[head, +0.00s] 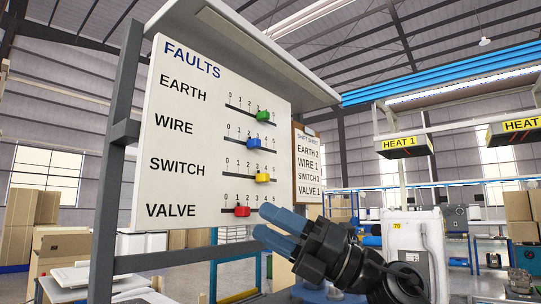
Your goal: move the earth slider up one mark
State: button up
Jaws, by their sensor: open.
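The white FAULTS board (195,190) holds four horizontal slider tracks marked 0 to 5. The green earth slider (263,116) sits on the top track toward its high right end; I cannot tell its exact mark. The blue wire slider (254,142), yellow switch slider (262,178) and red valve slider (242,211) are on the tracks below. My gripper (272,228), with blue fingers, is open with nothing between them. It is low, near the board's lower right corner, well below the earth slider and apart from it.
A shift sheet (308,165) hangs right of the board and reads EARTH 2, WIRE 1, SWITCH 3, VALVE 1. A canopy (250,50) juts out above the board. A grey post (118,150) stands at its left. The space before the upper tracks looks clear.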

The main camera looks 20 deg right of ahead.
jog(key=w+d+r+n+t+h, duration=0.1)
jog(key=w+d+r+n+h, duration=0.15)
jog(key=r, duration=0.45)
jog(key=w+d+r+n+h, duration=0.1)
jog(key=w+r+h, duration=0.15)
jog(key=r, duration=0.35)
jog(key=t+h, duration=0.3)
jog(key=h, duration=0.3)
send_near(268, 113)
jog(key=x, duration=0.2)
jog(key=p+x, duration=0.1)
jog(key=x, duration=0.4)
jog(key=shift+w+a+r, duration=0.1)
jog(key=shift+w+a, duration=0.1)
jog(key=shift+w, duration=0.15)
jog(key=shift+x, duration=0.75)
jog(key=shift+c, duration=0.3)
grip_shut()
